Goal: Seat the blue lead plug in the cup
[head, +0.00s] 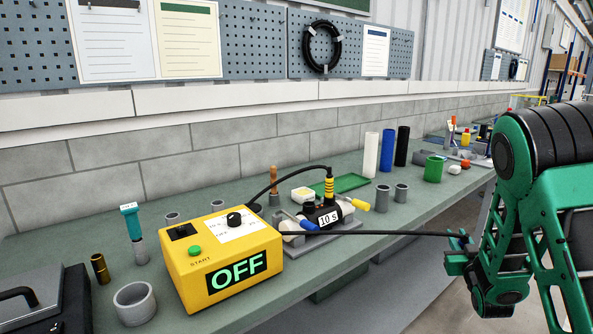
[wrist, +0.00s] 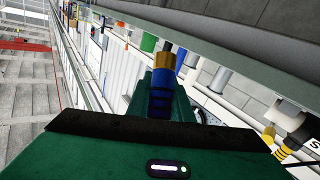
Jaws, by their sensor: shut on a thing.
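The blue lead plug (wrist: 159,92), with a gold-coloured collar and dark tip, is between the green fingers of my gripper (wrist: 160,100) in the wrist view. In the head view my gripper (head: 460,254) is at the right, out beyond the bench's front edge. A black lead (head: 380,233) runs to it from the yellow box; the plug is hard to make out there. A black unit marked "10 s" (head: 326,215) sits on a grey fixture, with a small blue part (head: 308,225) at its left and a yellow-ended part (head: 359,205) at its right. I cannot tell which is the cup.
The yellow box (head: 222,262) reads OFF. A yellow-banded plug (head: 329,186) stands in the black unit. Grey cups (head: 383,196), a green tray (head: 340,183) and white, blue and black cylinders stand along the bench (head: 400,222). Some bench near its front edge is clear.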

